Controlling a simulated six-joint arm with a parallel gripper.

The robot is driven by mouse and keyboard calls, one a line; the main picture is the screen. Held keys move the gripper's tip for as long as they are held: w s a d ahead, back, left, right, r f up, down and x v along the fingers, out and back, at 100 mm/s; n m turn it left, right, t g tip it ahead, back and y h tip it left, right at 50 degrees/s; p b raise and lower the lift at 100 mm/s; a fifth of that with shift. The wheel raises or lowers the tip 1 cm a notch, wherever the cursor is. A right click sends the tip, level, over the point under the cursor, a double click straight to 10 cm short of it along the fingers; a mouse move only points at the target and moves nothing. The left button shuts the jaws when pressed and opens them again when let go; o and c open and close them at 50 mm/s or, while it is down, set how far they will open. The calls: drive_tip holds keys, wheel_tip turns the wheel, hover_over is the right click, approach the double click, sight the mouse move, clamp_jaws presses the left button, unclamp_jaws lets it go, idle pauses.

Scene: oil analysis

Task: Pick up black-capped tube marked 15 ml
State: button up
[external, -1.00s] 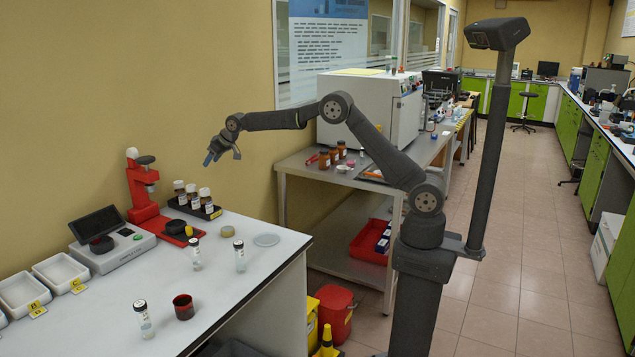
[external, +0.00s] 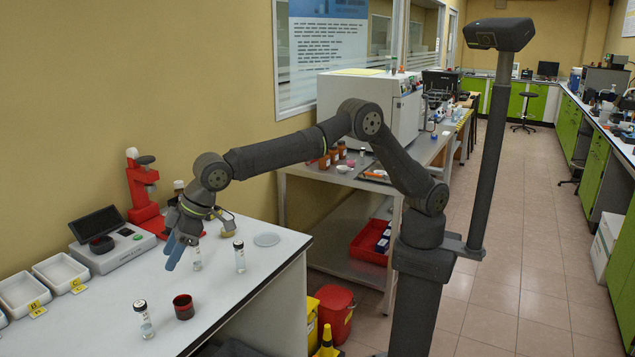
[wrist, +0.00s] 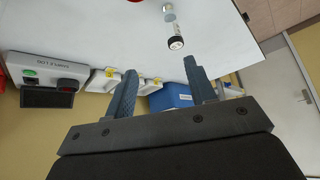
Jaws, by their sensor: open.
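A dark red cup (external: 183,307) stands beside the front tube. A grey dish (external: 266,239) lies near the bench's right edge. White trays (external: 61,271) and a device with a dark screen (external: 97,226) are at left. A red stand (external: 143,195) is behind; my arm partly hides the bottle rack.

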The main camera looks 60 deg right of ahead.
drive_tip(key=s, duration=0.2)
hover_over(153, 335)
drive_tip(key=d, duration=0.1)
wheel_tip(153, 335, down, 13)
drive_tip(key=shift+w+d+f, duration=0.15)
drive_tip(key=shift+f, duration=0.05)
drive_tip(key=shift+x, duration=0.9)
drive_tip(key=c, duration=1.1)
drive_tip(key=shift+o, duration=0.2)
drive_tip(key=shift+r, duration=0.1)
